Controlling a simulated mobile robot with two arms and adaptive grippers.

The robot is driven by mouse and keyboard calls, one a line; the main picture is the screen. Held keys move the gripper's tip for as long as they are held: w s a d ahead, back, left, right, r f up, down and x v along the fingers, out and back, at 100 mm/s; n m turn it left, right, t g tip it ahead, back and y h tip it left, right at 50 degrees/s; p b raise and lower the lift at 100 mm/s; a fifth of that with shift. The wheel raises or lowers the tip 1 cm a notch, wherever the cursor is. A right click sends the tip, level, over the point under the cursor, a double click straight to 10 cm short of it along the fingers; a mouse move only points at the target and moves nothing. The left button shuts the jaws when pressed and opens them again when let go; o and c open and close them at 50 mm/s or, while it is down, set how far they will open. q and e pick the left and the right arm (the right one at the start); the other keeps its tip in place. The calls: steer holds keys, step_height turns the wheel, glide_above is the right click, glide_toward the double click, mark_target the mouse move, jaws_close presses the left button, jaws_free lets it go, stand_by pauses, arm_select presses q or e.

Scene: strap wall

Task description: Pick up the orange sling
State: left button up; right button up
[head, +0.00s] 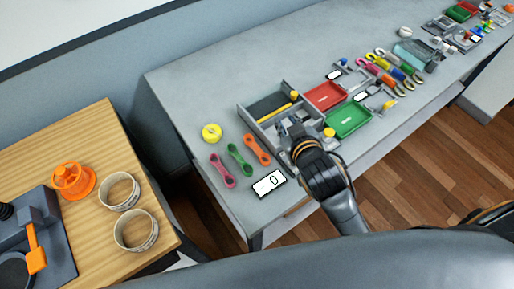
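The orange sling (257,149), a short strap with a loop at each end, lies flat on the grey bench (200,98). It is the rightmost of three slings, beside a green sling (239,159) and a pink sling (222,171). My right gripper (291,127) is just right of the orange sling, over the front part of a grey tray, apart from the sling in the picture. Its fingers blend with the grey parts there, so I cannot tell whether they are open or shut. My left gripper is not in view.
A grey tray (242,118), red bin (325,96) and green bin (349,118) stand close around my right gripper. A card marked 0 (268,183) lies in front of the slings. Yellow tape (211,132) sits behind them. A wooden table (75,140) is at left.

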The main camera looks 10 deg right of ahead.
steer(key=w+a+r+n+t+y, duration=0.35)
steer(key=a+r, duration=0.25)
steer(key=r, duration=0.3)
steer(key=w+a+r+n+t+y, duration=0.35)
steer(key=a+r+n+y, duration=0.2)
steer(key=r, duration=0.35)
steer(key=s+a+r+n+g+y, duration=0.2)
steer(key=s+a+n+g+y, duration=0.2)
steer(key=a+n+g+y, duration=0.4)
steer(key=s+a+r+n+g+y, duration=0.35)
steer(key=a+n+g+y, duration=0.2)
steer(key=a+n, duration=0.4)
steer(key=n+g+h+p, duration=0.2)
steer(key=n+g+h, duration=0.75)
steer(key=h, duration=1.35)
glide_above(257, 147)
steer(key=shift+n+t, duration=0.5)
steer(key=shift+t, duration=0.3)
step_height(257, 147, down, 29)
steer(key=shift+w+a+r, duration=0.15)
steer(key=shift+r, duration=0.05)
step_height(257, 147, down, 5)
steer(key=p, duration=0.3)
steer(key=shift+f, duration=0.4)
jaws_close()
